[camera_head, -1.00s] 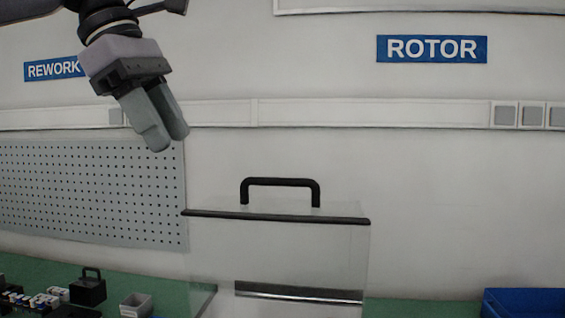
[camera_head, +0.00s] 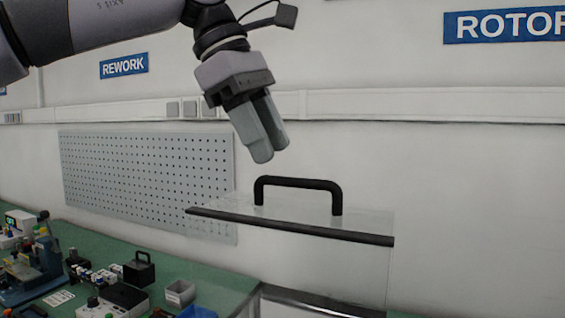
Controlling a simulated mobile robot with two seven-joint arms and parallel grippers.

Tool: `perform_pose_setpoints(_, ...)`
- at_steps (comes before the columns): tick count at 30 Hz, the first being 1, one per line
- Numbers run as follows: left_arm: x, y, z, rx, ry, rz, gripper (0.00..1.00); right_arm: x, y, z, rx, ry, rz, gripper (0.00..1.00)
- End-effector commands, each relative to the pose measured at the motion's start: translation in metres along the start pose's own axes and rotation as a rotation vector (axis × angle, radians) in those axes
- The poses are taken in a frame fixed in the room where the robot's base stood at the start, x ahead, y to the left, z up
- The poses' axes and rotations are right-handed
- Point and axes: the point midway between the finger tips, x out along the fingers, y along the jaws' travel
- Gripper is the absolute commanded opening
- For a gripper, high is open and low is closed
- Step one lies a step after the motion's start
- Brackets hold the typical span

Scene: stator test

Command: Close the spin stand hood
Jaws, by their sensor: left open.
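The spin stand hood (camera_head: 330,262) is a clear panel with a dark strip (camera_head: 290,227) along its edge. It stands raised in the lower middle of the head view, and its lower part is cut off by the frame. A black bar handle (camera_head: 298,183) sits at its top. My left gripper (camera_head: 268,155) is open and empty, its fingers pointing down, above and slightly left of the handle and apart from it. My right gripper is not in view.
A green bench (camera_head: 190,248) at lower left holds a black box with a handle (camera_head: 139,270), a grey bin (camera_head: 180,292), a blue bin (camera_head: 197,312) and a blue-based machine (camera_head: 30,270). A pegboard (camera_head: 150,180) stands behind. The wall carries REWORK and ROTOR signs.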

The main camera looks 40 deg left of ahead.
Motion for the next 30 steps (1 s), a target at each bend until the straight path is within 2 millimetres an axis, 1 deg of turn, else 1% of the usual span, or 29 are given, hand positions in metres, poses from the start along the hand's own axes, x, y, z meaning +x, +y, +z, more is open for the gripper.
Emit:
perform_pose_setpoints(1, 0.009, -0.001, -0.001, 0.000, 0.001, -0.003, 0.40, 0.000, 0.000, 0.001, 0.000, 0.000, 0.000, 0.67)
perform_pose_setpoints(7, 0.034, 0.000, -0.001, 0.000, 0.001, -0.002, 0.40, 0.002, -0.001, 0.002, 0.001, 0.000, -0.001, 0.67)
perform_pose_setpoints(11, 0.040, 0.000, -0.001, 0.000, 0.001, -0.001, 0.40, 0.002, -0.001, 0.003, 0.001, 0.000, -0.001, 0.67)
perform_pose_setpoints(18, 0.040, 0.000, -0.001, 0.000, 0.000, 0.000, 0.40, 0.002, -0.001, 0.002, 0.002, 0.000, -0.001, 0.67)
perform_pose_setpoints(19, 0.040, 0.000, 0.000, 0.000, 0.000, 0.000, 0.34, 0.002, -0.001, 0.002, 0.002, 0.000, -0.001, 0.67)
perform_pose_setpoints(20, 0.040, 0.000, 0.000, -0.001, 0.000, 0.000, 0.24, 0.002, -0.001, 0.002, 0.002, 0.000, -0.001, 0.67)
perform_pose_setpoints(21, 0.040, 0.000, 0.000, 0.000, 0.000, 0.000, 0.11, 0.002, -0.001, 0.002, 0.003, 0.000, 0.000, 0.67)
perform_pose_setpoints(22, 0.040, 0.000, 0.000, 0.000, 0.000, 0.000, 0.01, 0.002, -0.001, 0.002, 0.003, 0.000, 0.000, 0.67)
perform_pose_setpoints(23, 0.040, 0.000, 0.000, 0.000, 0.000, 0.000, 0.00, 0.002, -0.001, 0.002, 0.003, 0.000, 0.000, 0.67)
perform_pose_setpoints(30, 0.040, 0.000, -0.001, 0.000, 0.000, 0.001, 0.00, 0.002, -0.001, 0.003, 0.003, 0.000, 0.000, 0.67)
